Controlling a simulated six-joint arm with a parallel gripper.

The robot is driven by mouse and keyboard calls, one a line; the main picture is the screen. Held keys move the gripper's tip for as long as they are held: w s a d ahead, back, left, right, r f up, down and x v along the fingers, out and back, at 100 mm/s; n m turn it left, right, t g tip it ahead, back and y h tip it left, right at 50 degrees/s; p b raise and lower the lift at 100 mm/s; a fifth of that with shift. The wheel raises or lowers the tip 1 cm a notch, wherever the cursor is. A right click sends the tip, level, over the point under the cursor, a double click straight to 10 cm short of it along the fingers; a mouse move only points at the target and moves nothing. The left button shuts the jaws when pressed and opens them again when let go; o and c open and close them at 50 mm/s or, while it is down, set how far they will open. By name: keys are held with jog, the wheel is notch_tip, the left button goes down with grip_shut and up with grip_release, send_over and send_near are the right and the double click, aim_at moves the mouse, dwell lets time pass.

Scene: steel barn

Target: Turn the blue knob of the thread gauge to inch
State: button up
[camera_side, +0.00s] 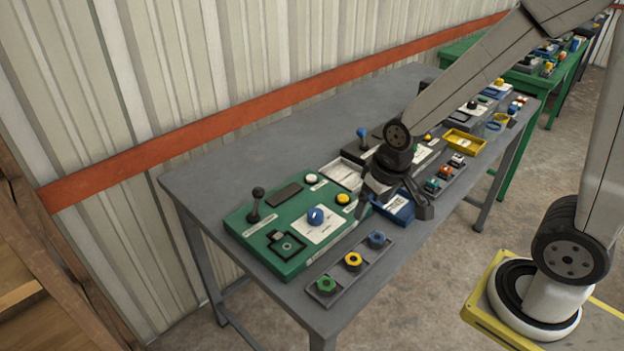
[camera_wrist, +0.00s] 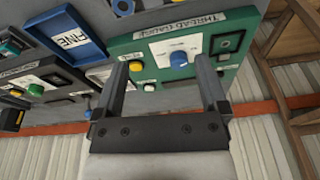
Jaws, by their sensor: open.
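The thread gauge is a green panel (camera_side: 294,262) on the grey table; its label reads THREAD GAUGE in the wrist view (camera_wrist: 150,45). Its blue knob (camera_side: 316,216) sits on a white plate near the panel's middle and also shows in the wrist view (camera_wrist: 179,58). The plate's markings and the knob's setting are too small to read. My gripper (camera_side: 400,200) is right of the panel in the side view, near a blue tray. In the wrist view my gripper (camera_wrist: 161,64) is open and empty, with the knob appearing between its fingers, nearer the right one.
The panel also carries a black lever (camera_side: 256,202), a white button (camera_side: 311,179) and a yellow button (camera_side: 343,198). In front lies a grey tray (camera_side: 338,272) with coloured nuts. The blue tray (camera_wrist: 70,35) is labelled FINE. The table's back left is clear.

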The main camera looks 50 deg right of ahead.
aim_at(315, 212)
jog(key=w+m, duration=0.3)
jog(key=w, duration=0.1)
jog(key=w+a+f+m+g, duration=0.1)
jog(key=w+m, duration=0.2)
jog(key=w, duration=0.1)
jog(key=w+f+m+g, duration=0.1)
jog(key=w+m, duration=0.1)
jog(key=w, duration=0.3)
jog(key=shift+a+f+m, duration=0.15)
jog(key=shift+m, duration=0.25)
jog(key=shift+w+a+f+m, duration=0.1)
jog(key=shift+w+f+m, duration=0.1)
jog(key=shift+w+m, duration=0.35)
jog(key=shift+f, duration=3.9)
grip_shut()
